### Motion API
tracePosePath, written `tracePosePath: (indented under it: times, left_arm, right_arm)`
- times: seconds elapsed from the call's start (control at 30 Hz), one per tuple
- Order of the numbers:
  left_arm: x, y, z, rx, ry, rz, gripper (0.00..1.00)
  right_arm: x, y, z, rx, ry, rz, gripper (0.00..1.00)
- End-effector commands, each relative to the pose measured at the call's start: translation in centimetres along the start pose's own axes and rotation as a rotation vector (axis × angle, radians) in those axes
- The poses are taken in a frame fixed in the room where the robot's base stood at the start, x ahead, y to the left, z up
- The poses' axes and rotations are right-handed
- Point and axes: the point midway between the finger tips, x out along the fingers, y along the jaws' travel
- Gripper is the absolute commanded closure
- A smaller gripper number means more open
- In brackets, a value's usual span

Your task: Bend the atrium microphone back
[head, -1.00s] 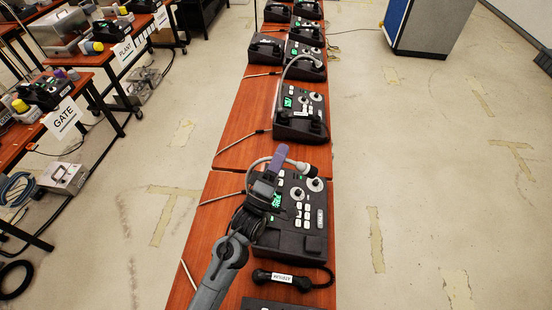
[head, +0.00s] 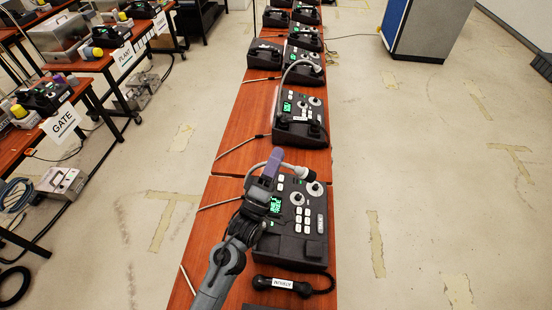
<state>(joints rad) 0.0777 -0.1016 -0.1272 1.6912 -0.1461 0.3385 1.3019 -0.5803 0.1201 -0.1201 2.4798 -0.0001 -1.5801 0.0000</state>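The nearest paging phone (head: 290,240) is a dark console with a green screen, white keys and knobs. A handset (head: 284,284) with a white label, apparently reading ATRIUM upside down, lies at its front edge. Its pale gooseneck microphone (head: 256,168) rises at the left and arches right to a dark head (head: 308,174) over the upper panel. My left gripper (head: 272,165) is over the console's upper left, with a purple fingertip at the gooseneck. The finger overlaps part of the neck, and I cannot tell whether they touch or how far the fingers are apart. My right gripper is out of view.
Another phone (head: 302,128) with a raised gooseneck stands farther along the narrow wooden table (head: 228,195). Several more phones stand behind it. Side tables with a GATE sign (head: 62,123) are at the left.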

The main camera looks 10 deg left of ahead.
Motion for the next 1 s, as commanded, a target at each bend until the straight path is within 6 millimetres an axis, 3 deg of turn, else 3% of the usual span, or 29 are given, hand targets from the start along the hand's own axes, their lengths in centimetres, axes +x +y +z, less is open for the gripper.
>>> tracePosePath:
  times: [0.17,0.7,1.0]
  left_arm:
    - [-1.4,-0.2,0.1,0.0,-0.001,-0.003,0.6]
    - [-9.7,-0.1,0.0,0.0,0.0,-0.002,0.6]
    - [-10.8,0.0,0.0,0.0,0.0,0.001,0.6]
  right_arm:
    - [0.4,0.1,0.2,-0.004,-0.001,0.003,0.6]
    - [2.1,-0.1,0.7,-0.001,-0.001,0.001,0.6]
    - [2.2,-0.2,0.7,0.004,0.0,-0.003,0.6]
